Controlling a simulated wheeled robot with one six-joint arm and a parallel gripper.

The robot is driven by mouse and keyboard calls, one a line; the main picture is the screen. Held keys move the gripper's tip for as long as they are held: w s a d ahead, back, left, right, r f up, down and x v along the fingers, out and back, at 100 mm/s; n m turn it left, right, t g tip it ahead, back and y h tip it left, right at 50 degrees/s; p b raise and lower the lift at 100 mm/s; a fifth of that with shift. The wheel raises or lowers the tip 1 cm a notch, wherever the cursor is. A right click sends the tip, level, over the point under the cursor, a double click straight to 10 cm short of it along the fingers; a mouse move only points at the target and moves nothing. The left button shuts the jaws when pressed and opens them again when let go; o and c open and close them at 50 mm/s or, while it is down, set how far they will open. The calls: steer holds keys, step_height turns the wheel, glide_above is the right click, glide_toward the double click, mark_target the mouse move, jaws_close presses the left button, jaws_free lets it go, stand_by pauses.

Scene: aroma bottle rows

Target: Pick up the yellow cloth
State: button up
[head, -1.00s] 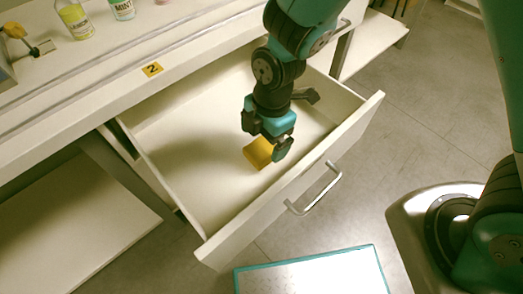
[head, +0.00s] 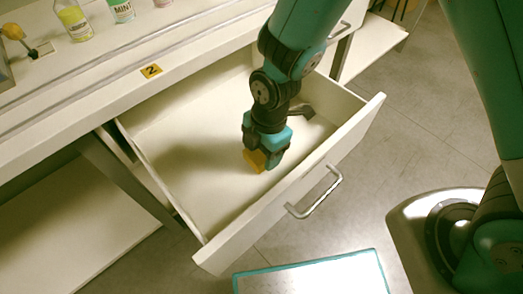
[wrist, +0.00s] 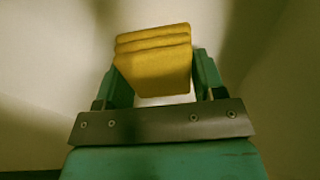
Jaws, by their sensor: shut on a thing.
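The yellow cloth (wrist: 153,62) is a folded, layered block between the two fingers of my gripper (wrist: 158,85) in the wrist view. In the head view the cloth (head: 254,160) shows at the left of my gripper (head: 266,158), which partly hides it. My gripper is shut on the cloth, inside the open white drawer (head: 190,190). I cannot tell whether the cloth touches the drawer floor.
The drawer's front panel with a metal handle (head: 316,194) stands on the near side. A counter with a yellow "2" label (head: 151,71) holds a yellow bottle (head: 74,22) and a MINT bottle (head: 122,10). A teal-edged white panel (head: 312,279) lies below the drawer.

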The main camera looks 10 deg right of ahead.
steer(key=shift+r, duration=0.15)
step_height(320, 180, up, 20)
steer(key=p, duration=0.4)
steer(key=shift+o, duration=0.3)
